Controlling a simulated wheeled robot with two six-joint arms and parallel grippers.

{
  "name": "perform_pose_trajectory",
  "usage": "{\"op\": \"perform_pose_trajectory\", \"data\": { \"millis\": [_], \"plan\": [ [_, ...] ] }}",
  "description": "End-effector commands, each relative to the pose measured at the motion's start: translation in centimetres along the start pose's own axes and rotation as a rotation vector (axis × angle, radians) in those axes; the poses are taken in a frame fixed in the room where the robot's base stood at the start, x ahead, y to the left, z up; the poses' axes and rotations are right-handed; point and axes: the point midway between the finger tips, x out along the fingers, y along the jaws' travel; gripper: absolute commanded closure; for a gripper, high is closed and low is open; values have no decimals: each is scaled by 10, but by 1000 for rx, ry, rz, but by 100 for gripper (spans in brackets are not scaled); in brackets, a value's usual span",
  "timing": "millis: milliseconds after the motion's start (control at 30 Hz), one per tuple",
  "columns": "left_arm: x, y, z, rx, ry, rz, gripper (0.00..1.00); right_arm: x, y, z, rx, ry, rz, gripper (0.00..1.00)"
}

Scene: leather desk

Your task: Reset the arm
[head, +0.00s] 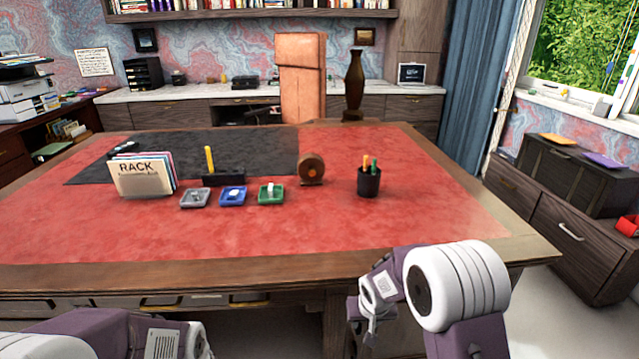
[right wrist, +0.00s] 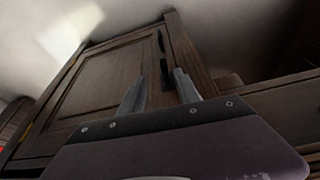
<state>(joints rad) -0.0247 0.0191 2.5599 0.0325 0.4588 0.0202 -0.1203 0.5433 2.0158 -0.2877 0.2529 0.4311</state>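My right arm comes in from the lower right of the head view. Its gripper (head: 372,328) hangs low in front of the desk's front edge, below the top. In the right wrist view its two fingers (right wrist: 160,88) stand apart with nothing between them, in front of a dark wooden panelled cabinet face. Part of my left arm shows at the bottom left of the head view; its gripper is out of the picture.
The red leather desk (head: 330,225) bears a file rack (head: 143,178), several small trays, including a blue one (head: 233,196), a round brown object (head: 312,170) and a black pen cup (head: 369,182). A dark cabinet (head: 565,215) stands at right. The desk's front strip is clear.

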Motion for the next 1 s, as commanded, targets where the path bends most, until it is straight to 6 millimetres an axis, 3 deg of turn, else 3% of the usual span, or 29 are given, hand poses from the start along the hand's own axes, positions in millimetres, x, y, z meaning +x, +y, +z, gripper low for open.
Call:
{"op": "perform_pose_trajectory", "data": {
  "millis": [200,367,400,433,667,900,1000],
  "plan": [
    [0,0,0,0,0,0,41,-67,28,89,-4,-134,0,61],
    [0,0,0,0,0,0,41,-103,35,162,-11,-230,-34,61],
    [-12,0,-1,0,-1,0,41,-119,35,170,-13,-244,-43,61],
    [-32,1,-3,0,-2,0,41,-136,35,160,-15,-243,-42,61],
    [-113,2,-12,0,1,0,41,-212,36,131,-16,-244,-40,61],
    [-214,4,-22,0,1,0,41,-307,38,96,-16,-244,-40,61],
    [-235,5,-24,0,1,0,41,-327,38,89,-16,-244,-40,61]
  ]
}}
